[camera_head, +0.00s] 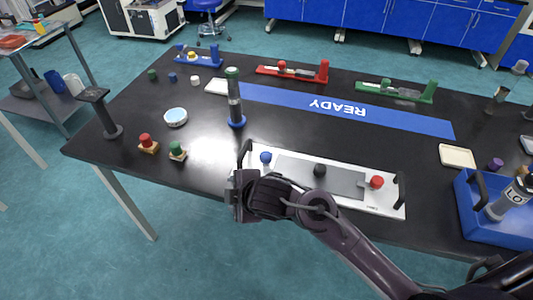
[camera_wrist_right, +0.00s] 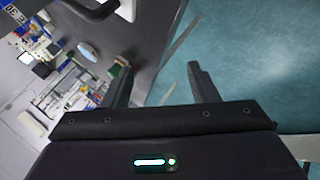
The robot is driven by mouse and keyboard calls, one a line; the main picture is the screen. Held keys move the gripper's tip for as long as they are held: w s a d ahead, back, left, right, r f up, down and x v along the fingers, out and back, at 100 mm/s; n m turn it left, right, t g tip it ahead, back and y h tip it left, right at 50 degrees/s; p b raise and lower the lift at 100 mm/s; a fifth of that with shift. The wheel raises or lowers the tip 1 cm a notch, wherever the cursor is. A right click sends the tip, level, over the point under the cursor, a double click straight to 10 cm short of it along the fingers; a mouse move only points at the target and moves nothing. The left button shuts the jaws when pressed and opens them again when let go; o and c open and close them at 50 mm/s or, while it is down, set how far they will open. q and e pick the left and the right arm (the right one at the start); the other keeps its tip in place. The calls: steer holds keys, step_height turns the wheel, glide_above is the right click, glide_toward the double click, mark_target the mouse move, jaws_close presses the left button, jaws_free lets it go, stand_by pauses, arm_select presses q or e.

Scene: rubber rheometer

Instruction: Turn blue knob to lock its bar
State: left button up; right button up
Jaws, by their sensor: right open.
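A white panel (camera_head: 262,171) lies at the table's front edge in the head view. The blue knob (camera_head: 265,157) stands near its left end, a black knob (camera_head: 320,170) at its middle and a red knob (camera_head: 377,182) toward its right end. A grey plate (camera_head: 340,180) lies between the blue and red knobs. My right gripper (camera_head: 238,192) is in front of the panel's left end, below and left of the blue knob, apart from it. In the right wrist view the gripper (camera_wrist_right: 160,80) is open and empty. The bar's exact state cannot be told. My left gripper is not in view.
Black handles (camera_head: 243,152) stand at both panel ends. A blue bin (camera_head: 478,222) with a bottle is at right. A dark cylinder on a blue base (camera_head: 236,122) stands behind the panel. Small red and green knobs (camera_head: 177,150) are at left.

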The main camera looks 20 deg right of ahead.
steer(key=w+a+r+n+y, duration=0.1)
steer(key=w+a+r+n, duration=0.2)
steer(key=n, duration=0.5)
steer(key=n+g+h, duration=0.3)
steer(key=n+h, duration=0.1)
steer(key=n, duration=1)
glide_toward(266, 155)
steer(key=f, duration=0.1)
steer(key=b+x, duration=0.2)
steer(key=x, duration=0.1)
steer(key=shift+w+d+f, duration=0.1)
steer(key=shift+d, duration=0.05)
steer(key=shift+x, duration=2.3)
steer(key=shift+w, duration=0.15)
steer(key=shift+p, duration=0.3)
steer(key=c, duration=1)
